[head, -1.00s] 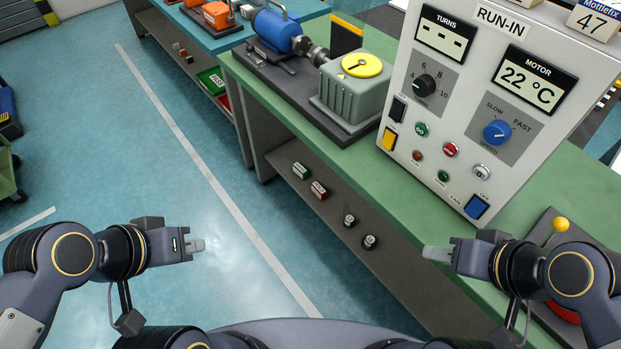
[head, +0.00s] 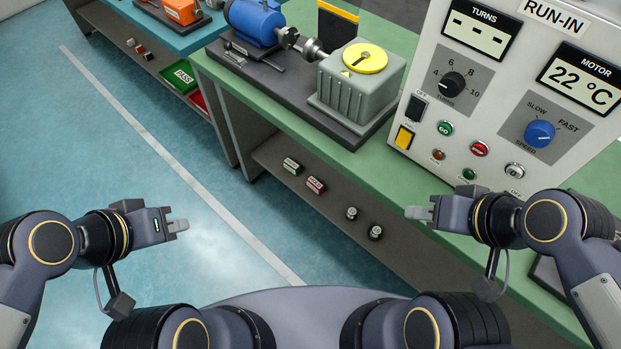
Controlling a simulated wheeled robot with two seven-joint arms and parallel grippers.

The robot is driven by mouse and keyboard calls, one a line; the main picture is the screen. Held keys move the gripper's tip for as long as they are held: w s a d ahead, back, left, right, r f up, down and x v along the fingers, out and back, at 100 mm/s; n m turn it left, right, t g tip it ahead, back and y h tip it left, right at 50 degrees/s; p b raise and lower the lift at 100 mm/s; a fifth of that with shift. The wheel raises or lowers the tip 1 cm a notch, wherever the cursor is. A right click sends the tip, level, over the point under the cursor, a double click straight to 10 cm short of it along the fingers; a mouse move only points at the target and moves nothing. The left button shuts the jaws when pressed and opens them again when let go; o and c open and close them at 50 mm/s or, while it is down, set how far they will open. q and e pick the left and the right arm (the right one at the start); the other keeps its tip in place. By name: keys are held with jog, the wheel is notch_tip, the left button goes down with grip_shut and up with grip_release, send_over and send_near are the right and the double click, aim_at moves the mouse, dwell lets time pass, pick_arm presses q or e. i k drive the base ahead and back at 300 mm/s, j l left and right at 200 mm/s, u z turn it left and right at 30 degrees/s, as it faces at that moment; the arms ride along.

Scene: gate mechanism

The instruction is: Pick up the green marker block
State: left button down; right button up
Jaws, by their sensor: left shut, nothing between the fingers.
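The green marker block (head: 291,166) lies on the lower shelf under the green bench, at the shelf's left part. It is a small green block with a pale face. A similar red block (head: 315,186) lies just right of it. My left gripper (head: 182,226) is shut and empty over the floor, left of and nearer than the block. My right gripper (head: 412,213) is in front of the bench, right of the blocks, and touches neither. Its fingers show edge-on as one pale tip, so I cannot tell whether they are open.
The lower shelf (head: 330,225) also holds two small dark-and-silver knobs (head: 351,213). Above it, the green bench (head: 290,140) carries a grey gearbox (head: 360,90), a blue motor (head: 255,22) and the run-in panel (head: 480,110). Open floor (head: 120,160) lies left of the bench.

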aim_at(294, 168)
jog(key=i+j+z, duration=0.2)
jog(key=j, duration=0.3)
jog(key=i+j+z, duration=0.2)
jog(key=j, duration=0.35)
jog(key=i+j+z, duration=0.2)
jog(key=j, duration=0.4)
jog(key=j+z, duration=0.15)
jog(key=j, duration=0.4)
jog(key=j+z, duration=0.2)
jog(key=j, duration=0.4)
jog(key=i, duration=0.05)
